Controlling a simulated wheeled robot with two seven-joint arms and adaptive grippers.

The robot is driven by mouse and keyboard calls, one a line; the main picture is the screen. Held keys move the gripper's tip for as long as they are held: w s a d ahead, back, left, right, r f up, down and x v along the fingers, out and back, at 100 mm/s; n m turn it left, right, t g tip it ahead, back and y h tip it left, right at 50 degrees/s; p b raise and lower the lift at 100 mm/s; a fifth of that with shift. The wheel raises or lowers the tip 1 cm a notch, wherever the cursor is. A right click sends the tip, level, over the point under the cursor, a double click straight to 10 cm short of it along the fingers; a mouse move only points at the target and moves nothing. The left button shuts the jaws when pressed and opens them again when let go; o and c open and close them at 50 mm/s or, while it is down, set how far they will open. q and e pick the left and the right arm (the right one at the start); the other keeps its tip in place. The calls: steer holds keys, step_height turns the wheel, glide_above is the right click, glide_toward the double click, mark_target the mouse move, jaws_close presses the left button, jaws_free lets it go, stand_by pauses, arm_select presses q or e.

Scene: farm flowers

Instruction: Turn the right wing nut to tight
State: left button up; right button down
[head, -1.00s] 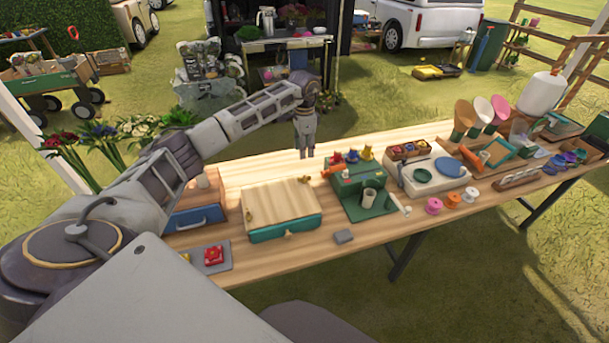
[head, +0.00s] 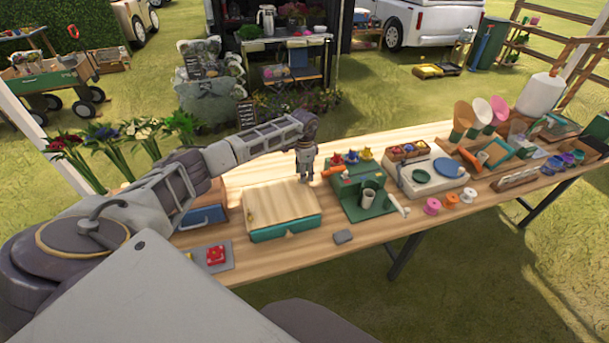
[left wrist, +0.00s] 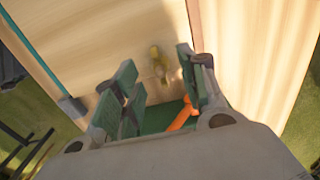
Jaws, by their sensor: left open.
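The flower press (head: 275,204) is a pale wooden lid on a teal base, in the middle left of the table in the head view. The right wing nut (left wrist: 159,66) is small and brass, on the lid near its edge in the left wrist view. My left gripper (head: 306,179) points down over the lid's back right corner and hides the nut in the head view. In the left wrist view the left gripper (left wrist: 160,90) is open and empty, the nut showing beyond and between its fingertips. I cannot tell contact. My right gripper is not in view.
A green stand (head: 371,205) with an orange-handled tool and coloured knobs stands close to the right of the press. A blue drawer box (head: 205,215) is to its left. Table behind the press is clear.

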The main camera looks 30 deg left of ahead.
arm_select(q)
steer(key=shift+f, duration=1)
jaws_close()
